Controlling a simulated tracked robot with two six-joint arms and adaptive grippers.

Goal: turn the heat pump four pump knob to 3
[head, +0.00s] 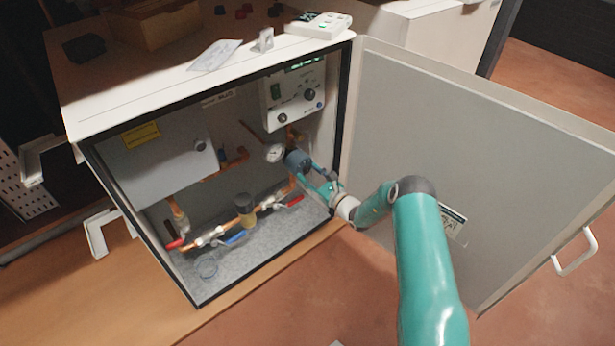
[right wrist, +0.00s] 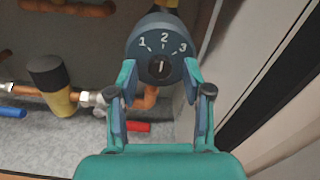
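The dark blue-grey pump (head: 297,158) sits on the pipework inside the open cabinet. In the right wrist view its round face (right wrist: 147,50) shows the marks 1, 2 and 3. The small dark knob (right wrist: 161,68) at its centre has a pale line standing nearly upright, towards the 2. My right gripper (right wrist: 160,72) is open, with its teal fingers on either side of the lower part of the face. They are apart from the small knob; whether they touch the pump body I cannot tell. The right gripper (head: 322,184) reaches in from the right in the head view. My left gripper is out of view.
The cabinet door (head: 440,150) stands open at the right. Pipes with red and blue valve handles (head: 236,237) are to the left. The cabinet's dark side edge (right wrist: 255,75) is close on the right.

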